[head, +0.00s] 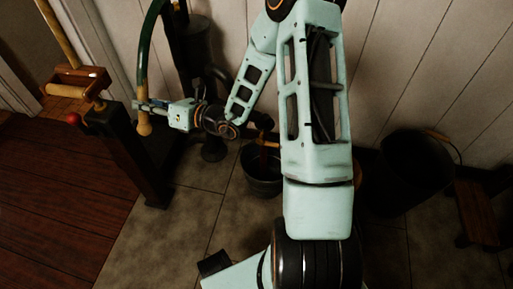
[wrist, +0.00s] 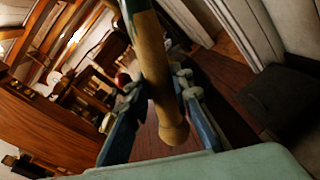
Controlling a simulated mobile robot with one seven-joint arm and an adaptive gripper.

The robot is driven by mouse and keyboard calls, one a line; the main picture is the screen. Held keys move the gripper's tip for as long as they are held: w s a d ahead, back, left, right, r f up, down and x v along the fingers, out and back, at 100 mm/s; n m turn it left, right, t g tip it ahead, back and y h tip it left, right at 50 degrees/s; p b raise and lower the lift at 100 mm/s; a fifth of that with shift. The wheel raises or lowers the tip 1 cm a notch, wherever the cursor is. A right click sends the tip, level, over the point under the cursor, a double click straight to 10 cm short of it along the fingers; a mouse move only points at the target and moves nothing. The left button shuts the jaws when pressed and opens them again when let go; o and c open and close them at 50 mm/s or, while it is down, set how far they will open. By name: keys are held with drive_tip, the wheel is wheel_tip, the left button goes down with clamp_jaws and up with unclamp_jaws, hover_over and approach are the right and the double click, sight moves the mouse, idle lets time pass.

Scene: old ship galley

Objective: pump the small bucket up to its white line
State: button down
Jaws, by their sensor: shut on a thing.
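The pump (head: 196,50) is a dark cast body with a spout at the wall. Its long green lever (head: 144,45) curves down to a pale wooden grip (head: 145,124). My gripper (head: 147,106) is shut around this grip; in the wrist view the wooden grip (wrist: 155,70) passes between my two blue fingers, its rounded end sticking out below. The small bucket (head: 263,185) is dark and stands upright on the floor right of the pump, partly behind my arm. Its white line and the water level cannot be made out.
A larger dark bucket (head: 408,175) stands by the wall at the right, next to a low wooden stool (head: 483,212). Tiled floor (head: 150,235) in front is clear.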

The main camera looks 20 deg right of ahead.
wheel_tip(320, 180, up, 9)
drive_tip(key=s+a+m+p, duration=0.2)
drive_tip(key=s+m+p, duration=0.1)
drive_tip(key=p, duration=0.9)
drive_tip(key=shift+a+m+g+p, duration=0.25)
drive_tip(key=shift+m+g+p, duration=0.05)
drive_tip(key=shift+p, duration=0.05)
drive_tip(key=shift+r, duration=0.1)
wheel_tip(320, 180, up, 10)
drive_tip(key=m+p, duration=0.3)
drive_tip(key=p, duration=1)
drive_tip(key=shift+s+a+g, duration=0.3)
drive_tip(key=shift+g, duration=0.1)
drive_tip(key=shift+f, duration=0.2)
